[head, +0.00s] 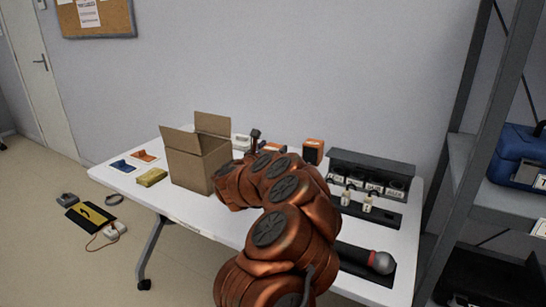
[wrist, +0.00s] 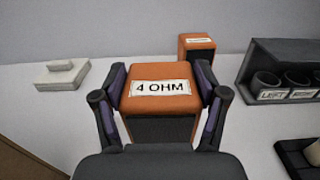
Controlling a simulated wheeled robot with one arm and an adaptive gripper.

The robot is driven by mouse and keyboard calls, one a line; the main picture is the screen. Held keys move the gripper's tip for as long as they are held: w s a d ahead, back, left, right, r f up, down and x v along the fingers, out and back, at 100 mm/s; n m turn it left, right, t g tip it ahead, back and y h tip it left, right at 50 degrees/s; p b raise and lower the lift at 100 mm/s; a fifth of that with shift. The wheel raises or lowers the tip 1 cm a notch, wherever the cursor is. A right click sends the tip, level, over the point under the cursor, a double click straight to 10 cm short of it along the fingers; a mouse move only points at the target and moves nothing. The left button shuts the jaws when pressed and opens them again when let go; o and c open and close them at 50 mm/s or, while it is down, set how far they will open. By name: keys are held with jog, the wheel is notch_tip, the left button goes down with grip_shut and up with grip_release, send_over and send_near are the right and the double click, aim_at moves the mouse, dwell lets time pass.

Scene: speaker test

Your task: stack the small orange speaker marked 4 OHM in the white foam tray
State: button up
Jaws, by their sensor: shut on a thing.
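The small orange speaker marked 4 OHM (wrist: 158,100) is between the two fingers of my gripper (wrist: 161,76) in the wrist view. The fingers are shut on its sides, with its label facing up toward the camera and a dark front below. I cannot tell whether its base touches the table. In the head view my arm hides most of the gripper and speaker; an orange patch (head: 272,147) shows behind the arm. No white foam tray is clearly recognisable. A pale, low, stepped block (wrist: 62,73) lies on the table to the left; I cannot tell if it is the tray.
A second orange speaker (wrist: 197,46) stands behind, its label unreadable. A dark rack (head: 371,172) with round labelled holders is to the right. An open cardboard box (head: 197,163) stands left. A microphone (head: 381,262) lies near the right front. White tabletop (wrist: 25,100) is bare at left.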

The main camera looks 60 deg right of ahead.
jog(key=shift+d, duration=0.3)
jog(key=shift+w+d+f, duration=0.15)
jog(key=shift+f, duration=1.55)
jog(key=shift+f+b, duration=0.2)
jog(key=shift+b, duration=0.15)
jog(key=o, duration=1.7)
jog(key=shift+r+p, duration=0.15)
jog(key=shift+p, duration=0.15)
